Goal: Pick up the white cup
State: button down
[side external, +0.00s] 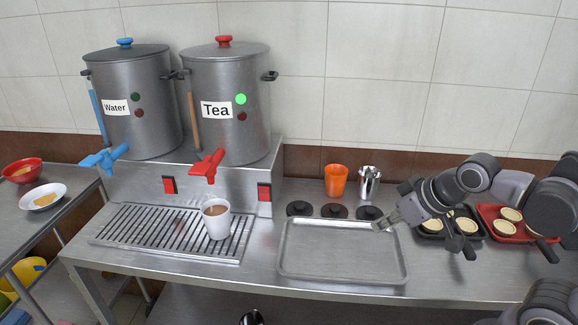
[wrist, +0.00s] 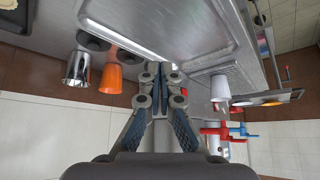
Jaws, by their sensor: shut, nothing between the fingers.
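The white cup (side external: 216,219) stands upright on the right end of the slatted drip tray (side external: 120,228), with brown liquid inside. The cup also shows in the wrist view (wrist: 220,88), right of my fingers. My gripper (side external: 385,226) is over the right part of the flat metal tray (side external: 340,278), well to the right of the cup. In the wrist view my gripper (wrist: 161,72) has its fingertips together with nothing between them.
Water (side external: 130,100) and Tea (side external: 228,105) stockpots stand behind the drip tray, with blue and red taps. An orange cup (side external: 335,181), a metal cup (side external: 369,182) and black lids (side external: 333,212) sit behind the flat tray. The flat tray is empty.

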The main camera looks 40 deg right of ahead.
jog(key=shift+c, duration=1.4)
grip_release()
jog(key=w+a+r+n+y, duration=0.15)
jog(key=w+a+r, duration=0.25)
jog(key=w, duration=0.4)
jog(key=n+g+y, duration=0.2)
jog(key=n+y, duration=0.1)
jog(key=n, duration=0.4)
send_near(218, 223)
jog(key=w, duration=0.1)
jog(key=d+f, duration=0.1)
jog(key=w+f, duration=0.1)
jog(key=shift+w+d, duration=0.25)
jog(key=shift+w, duration=0.15)
jog(key=shift+n+g, duration=0.25)
jog(key=shift+g, duration=0.05)
jog(key=x, duration=0.6)
jog(key=shift+w+a+r, duration=0.1)
jog(key=shift+x, duration=2.6)
